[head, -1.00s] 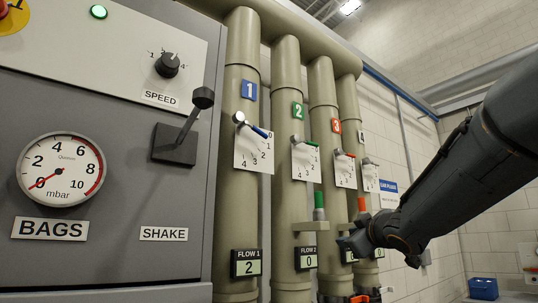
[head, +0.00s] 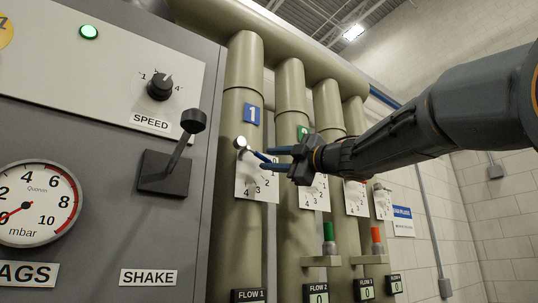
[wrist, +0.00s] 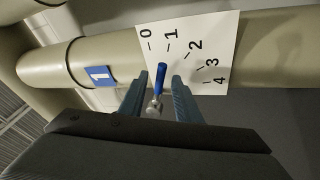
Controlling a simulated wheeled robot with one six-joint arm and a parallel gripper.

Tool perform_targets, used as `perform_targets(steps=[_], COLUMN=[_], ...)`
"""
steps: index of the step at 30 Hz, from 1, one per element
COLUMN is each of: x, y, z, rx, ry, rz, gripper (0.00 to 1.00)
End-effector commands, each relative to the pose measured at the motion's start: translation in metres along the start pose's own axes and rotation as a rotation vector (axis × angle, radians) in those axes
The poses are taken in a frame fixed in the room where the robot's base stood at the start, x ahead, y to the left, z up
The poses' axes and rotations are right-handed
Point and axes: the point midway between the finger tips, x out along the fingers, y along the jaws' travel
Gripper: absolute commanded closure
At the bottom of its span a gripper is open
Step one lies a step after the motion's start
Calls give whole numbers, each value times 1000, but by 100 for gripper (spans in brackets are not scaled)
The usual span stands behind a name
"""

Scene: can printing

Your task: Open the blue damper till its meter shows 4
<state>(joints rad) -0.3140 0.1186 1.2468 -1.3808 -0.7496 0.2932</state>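The blue damper lever (head: 259,156) sits on a silver pivot in front of a white dial plate (head: 243,184) on the pipe marked with a blue 1. In the wrist view the lever (wrist: 160,79) points roughly toward the 1 mark on the 0 to 4 scale. My gripper (head: 268,159) is open at the lever, with its blue fingers on either side. In the wrist view the fingers (wrist: 156,92) show gaps to the lever. The FLOW 1 meter (head: 249,295) is cut off at the bottom edge, so its reading is hidden.
Pipe 2's dial (head: 314,197) and green-marked valve (head: 329,231) are just right of pipe 1. Further pipes stand beyond. A grey cabinet with the SHAKE lever (head: 182,150) and SPEED knob (head: 160,86) is close on the left.

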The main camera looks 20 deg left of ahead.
Motion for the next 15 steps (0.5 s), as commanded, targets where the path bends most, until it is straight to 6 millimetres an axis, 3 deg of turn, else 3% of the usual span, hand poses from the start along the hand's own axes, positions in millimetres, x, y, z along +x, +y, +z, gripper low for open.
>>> perform_targets(steps=[4, 13, 15], x=[12, 15, 14], y=[0, -1, -1], z=[-1, 0, 0], rx=[1, 1, 1], ry=[1, 0, 0], rz=[0, 0, 0], gripper=[70, 70, 80])
